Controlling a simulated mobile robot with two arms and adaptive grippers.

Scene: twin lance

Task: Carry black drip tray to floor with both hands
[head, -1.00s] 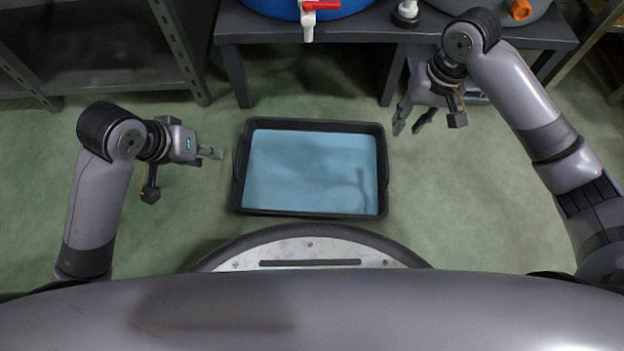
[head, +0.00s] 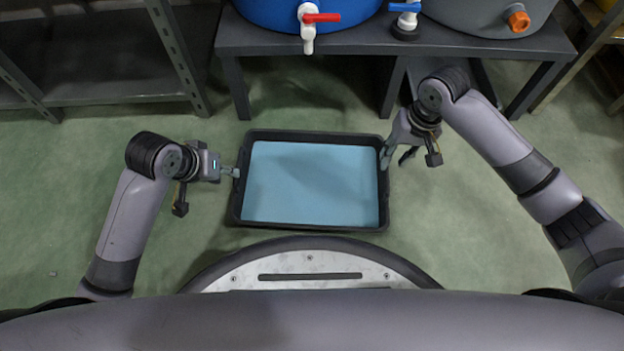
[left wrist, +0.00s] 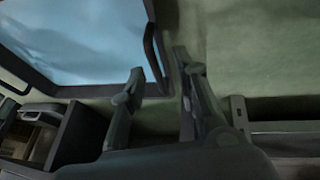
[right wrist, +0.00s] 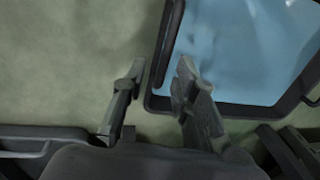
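The black drip tray (head: 310,225) lies level in front of my base, over the green floor, with light blue liquid (head: 315,185) inside. It also shows in the left wrist view (left wrist: 35,82) and the right wrist view (right wrist: 205,107). My left gripper (head: 233,172) is at the tray's left side; in its wrist view the open fingers stand either side of a black rim handle (left wrist: 155,60). My right gripper (head: 388,160) is at the tray's right side; in its wrist view the open fingers stand either side of the rim. Firm contact is not visible.
A dark bench (head: 340,42) stands behind the tray, carrying a blue barrel (head: 270,10) with a red-handled tap (head: 310,25) and a grey container (head: 480,15). A metal shelf (head: 110,75) is at the back left.

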